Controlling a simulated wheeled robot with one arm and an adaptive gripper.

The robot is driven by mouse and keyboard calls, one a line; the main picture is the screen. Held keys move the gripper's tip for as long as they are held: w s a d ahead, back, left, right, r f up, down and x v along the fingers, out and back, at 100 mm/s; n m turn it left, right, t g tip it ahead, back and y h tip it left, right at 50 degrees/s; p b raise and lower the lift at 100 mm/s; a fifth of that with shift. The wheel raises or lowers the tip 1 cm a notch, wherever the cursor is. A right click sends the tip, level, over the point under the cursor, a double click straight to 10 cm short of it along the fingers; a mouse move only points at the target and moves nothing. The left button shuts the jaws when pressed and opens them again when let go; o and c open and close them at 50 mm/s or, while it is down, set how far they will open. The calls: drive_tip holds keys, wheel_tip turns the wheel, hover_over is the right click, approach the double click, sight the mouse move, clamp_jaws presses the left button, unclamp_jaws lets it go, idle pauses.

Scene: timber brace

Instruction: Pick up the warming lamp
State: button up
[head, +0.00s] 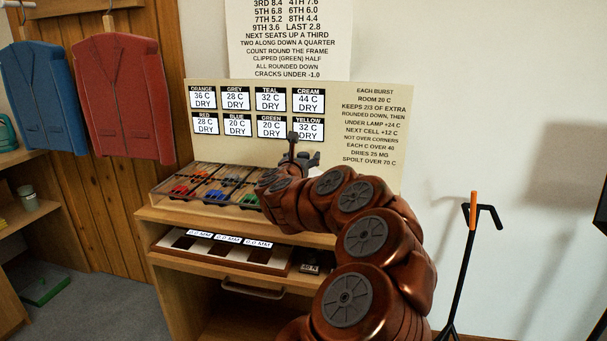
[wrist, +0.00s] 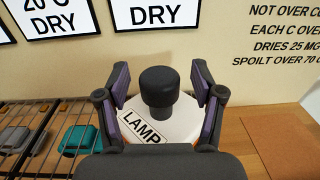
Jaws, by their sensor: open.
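The warming lamp shows in the wrist view as a white block marked LAMP with a black round knob (wrist: 158,88) on top. It stands on the wooden top close to the board. My gripper (wrist: 160,88) is open, with one finger on each side of the knob and a gap showing on both sides. In the head view my gripper (head: 298,152) is over the right end of the cabinet top, and my arm hides most of the lamp there.
A compartment tray (head: 205,185) with coloured pieces lies left of the lamp. A board with temperature labels (head: 370,160) stands behind. A lower shelf holds a strip with MM readouts (head: 228,250). A black stand with an orange part (head: 468,260) is at the right.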

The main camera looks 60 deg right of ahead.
clamp_jaws()
idle(0.6)
